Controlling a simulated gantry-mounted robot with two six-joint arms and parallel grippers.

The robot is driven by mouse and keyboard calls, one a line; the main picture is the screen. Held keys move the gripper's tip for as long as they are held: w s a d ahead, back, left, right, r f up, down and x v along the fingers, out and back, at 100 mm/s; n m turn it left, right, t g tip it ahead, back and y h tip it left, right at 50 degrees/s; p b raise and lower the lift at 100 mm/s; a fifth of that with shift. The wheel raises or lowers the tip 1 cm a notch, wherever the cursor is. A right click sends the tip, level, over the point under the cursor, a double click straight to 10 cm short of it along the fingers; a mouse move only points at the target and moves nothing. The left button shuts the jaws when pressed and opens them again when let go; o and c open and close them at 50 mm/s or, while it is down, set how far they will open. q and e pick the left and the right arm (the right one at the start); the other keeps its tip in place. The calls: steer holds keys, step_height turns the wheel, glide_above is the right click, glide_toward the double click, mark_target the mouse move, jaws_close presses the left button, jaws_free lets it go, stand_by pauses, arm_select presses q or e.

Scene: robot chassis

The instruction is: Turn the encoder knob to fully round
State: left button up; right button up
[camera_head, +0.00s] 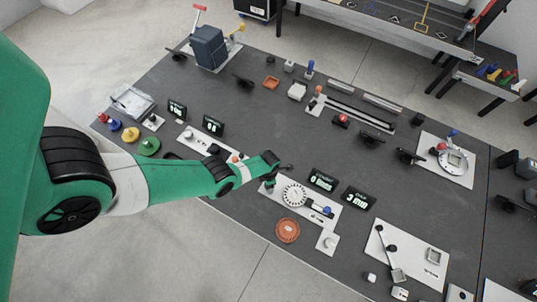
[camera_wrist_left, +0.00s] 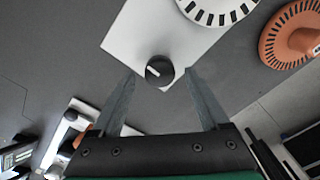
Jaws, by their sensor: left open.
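The small round black knob (camera_wrist_left: 159,71) with a white pointer line sits on a white plate (camera_wrist_left: 135,42) in the left wrist view. A white slotted disc (camera_wrist_left: 217,8) is on the same plate; in the head view the disc (camera_head: 294,194) shows too, while my gripper seems to hide the knob. My left gripper (camera_wrist_left: 160,76) is open and empty, with its fingertips on either side of the knob. I cannot tell whether they touch it. Two black displays, one (camera_head: 322,180) seemingly reading 0 and one (camera_head: 358,198) seemingly reading 3, stand behind the disc.
An orange slotted disc (camera_head: 287,230) lies in front of the plate, and a slider with a blue knob (camera_head: 326,210) is right of the white disc. Other panels and switches spread over the dark table (camera_head: 235,218).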

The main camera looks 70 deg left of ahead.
arm_select(q)
steer(key=shift+f, duration=0.35)
jaws_close()
steer(key=shift+m, duration=0.3)
